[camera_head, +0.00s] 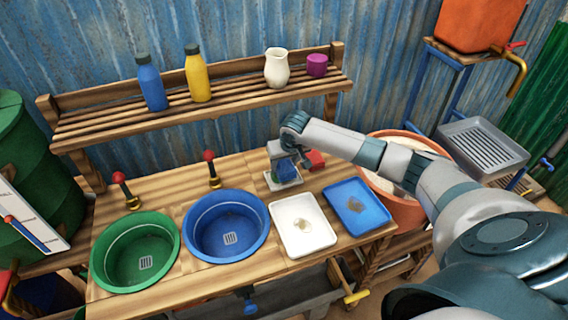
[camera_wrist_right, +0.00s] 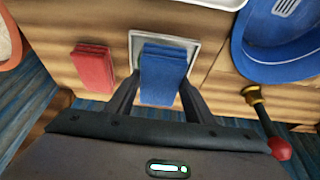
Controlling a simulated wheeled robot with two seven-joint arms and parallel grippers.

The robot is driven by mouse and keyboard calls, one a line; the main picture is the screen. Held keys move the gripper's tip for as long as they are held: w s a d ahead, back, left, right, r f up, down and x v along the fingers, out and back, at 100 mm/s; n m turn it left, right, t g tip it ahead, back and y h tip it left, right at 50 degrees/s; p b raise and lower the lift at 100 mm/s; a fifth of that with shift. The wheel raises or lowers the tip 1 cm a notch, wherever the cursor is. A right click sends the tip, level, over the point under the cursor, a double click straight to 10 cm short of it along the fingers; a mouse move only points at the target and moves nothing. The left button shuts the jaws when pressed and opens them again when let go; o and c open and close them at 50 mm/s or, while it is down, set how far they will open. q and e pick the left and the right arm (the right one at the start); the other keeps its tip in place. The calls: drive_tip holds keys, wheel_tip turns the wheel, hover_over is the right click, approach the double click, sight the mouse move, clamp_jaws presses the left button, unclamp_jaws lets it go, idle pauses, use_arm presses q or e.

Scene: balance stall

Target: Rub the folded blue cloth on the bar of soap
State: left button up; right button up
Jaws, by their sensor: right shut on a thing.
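The folded blue cloth (camera_head: 287,172) is between the fingers of my right gripper (camera_head: 286,164), over a small pale dish (camera_head: 270,184) at the back of the wooden counter. In the right wrist view the blue cloth (camera_wrist_right: 163,70) is gripped by the two fingers (camera_wrist_right: 160,88), and its far part lies over the dish, whose pale rim (camera_wrist_right: 165,35) shows around it. I cannot see a bar of soap; the cloth and gripper cover most of the dish. Whether the cloth touches anything in the dish cannot be told. My left gripper is not in view.
A folded red cloth (camera_head: 315,160) lies beside the dish; it also shows in the wrist view (camera_wrist_right: 93,68). In front are a white tray (camera_head: 277,213) and blue tray (camera_head: 340,222). Blue (camera_head: 225,195) and green (camera_head: 107,240) basins stand left. A red-knobbed tap (camera_head: 212,170) rises behind.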

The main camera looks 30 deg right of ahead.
sight(284, 164)
drive_tip(key=shift+f, duration=0.5)
idle(0.7)
drive_tip(key=shift+s+a+f+p, duration=0.1)
drive_tip(key=shift+s+f+p, duration=0.05)
drive_tip(key=shift+p, duration=0.2)
idle(2.6)
wheel_tip(284, 164, up, 7)
drive_tip(key=p, duration=0.7)
drive_tip(key=shift+p, duration=0.4)
idle(0.8)
